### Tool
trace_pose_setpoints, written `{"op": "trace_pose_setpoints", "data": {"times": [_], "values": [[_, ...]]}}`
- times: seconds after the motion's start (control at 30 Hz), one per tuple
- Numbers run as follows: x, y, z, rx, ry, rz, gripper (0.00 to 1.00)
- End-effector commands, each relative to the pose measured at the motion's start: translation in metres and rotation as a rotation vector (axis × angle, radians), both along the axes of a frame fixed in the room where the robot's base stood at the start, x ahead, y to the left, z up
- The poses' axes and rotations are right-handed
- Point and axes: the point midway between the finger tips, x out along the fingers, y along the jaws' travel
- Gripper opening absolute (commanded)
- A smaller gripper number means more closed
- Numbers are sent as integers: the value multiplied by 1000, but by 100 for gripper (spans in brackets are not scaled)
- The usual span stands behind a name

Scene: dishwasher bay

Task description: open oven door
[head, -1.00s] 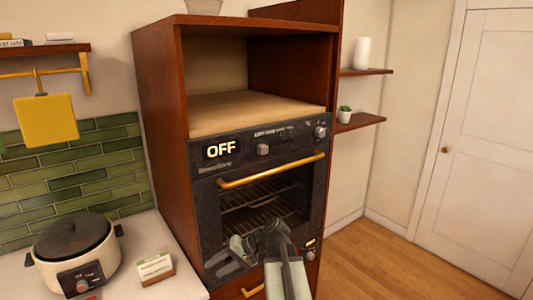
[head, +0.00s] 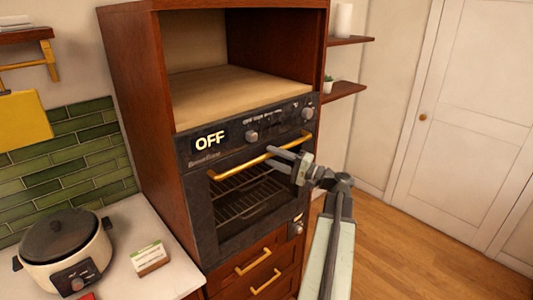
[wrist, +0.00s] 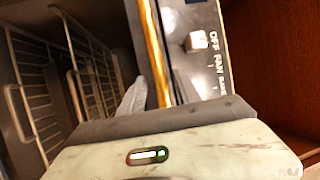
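The oven (head: 196,168) is black, with a display reading OFF. Its glass door (head: 245,205) looks shut, with wire racks behind it. A gold bar handle (head: 235,171) runs along the door's top; it also shows in the wrist view (wrist: 152,45). My gripper (head: 275,158) is at the right half of the handle, its two fingers apart and pointing left. In the wrist view, one pale fingertip (wrist: 131,100) is beside the handle on the glass side.
Control knobs (head: 252,136) sit just above the handle. Wooden drawers with gold pulls (head: 253,262) are below the oven. A cooker (head: 65,250) and a small card box (head: 150,258) stand on the left counter. The wooden floor (head: 400,245) at right is clear.

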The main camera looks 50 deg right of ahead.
Motion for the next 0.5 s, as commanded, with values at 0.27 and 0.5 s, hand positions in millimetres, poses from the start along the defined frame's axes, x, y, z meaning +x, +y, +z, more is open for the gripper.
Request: {"op": "trace_pose_setpoints", "data": {"times": [0.27, 0.5], "values": [[22, 8, 4, 0, 0, 2, 40], [22, 8, 4, 1, 0, 2, 23]]}}
